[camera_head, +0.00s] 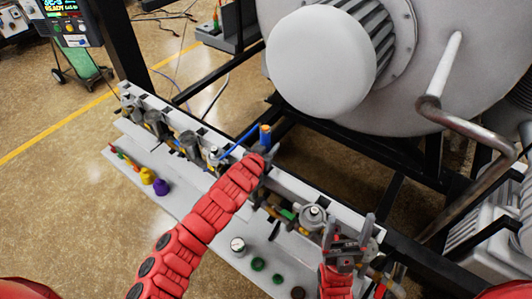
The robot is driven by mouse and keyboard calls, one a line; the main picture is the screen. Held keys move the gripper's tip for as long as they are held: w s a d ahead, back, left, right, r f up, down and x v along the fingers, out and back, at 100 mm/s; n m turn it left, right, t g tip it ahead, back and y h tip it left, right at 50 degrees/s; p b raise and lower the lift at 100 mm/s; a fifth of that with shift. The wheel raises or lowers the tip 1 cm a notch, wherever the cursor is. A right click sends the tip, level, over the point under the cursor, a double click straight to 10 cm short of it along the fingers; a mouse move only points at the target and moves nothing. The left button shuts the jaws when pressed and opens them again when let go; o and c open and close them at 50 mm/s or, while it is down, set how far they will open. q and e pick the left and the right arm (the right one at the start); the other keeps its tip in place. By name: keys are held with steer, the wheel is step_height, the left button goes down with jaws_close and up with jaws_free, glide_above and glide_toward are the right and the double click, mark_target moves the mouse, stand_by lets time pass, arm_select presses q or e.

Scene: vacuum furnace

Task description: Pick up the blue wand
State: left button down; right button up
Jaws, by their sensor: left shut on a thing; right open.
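My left gripper (262,156), at the end of the red arm reaching up from the bottom left, is shut at the wand's right end, by the orange piece. The fingers and red arm hide part of the grip. My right gripper (348,228) is open and empty, pointing up over the right part of the white bench, apart from the wand.
A white bench (205,195) runs diagonally, with valves and fittings along its rail. Yellow and purple caps (161,187), a round gauge (238,245) and green rings (258,264) lie on it. Behind stands the large grey furnace (420,75) with a bent pipe (480,140).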

mark_target(267, 126)
arm_select(q)
steer(key=shift+r, duration=0.15)
step_height(267, 126, up, 10)
steer(key=b, duration=0.4)
stand_by(0.6)
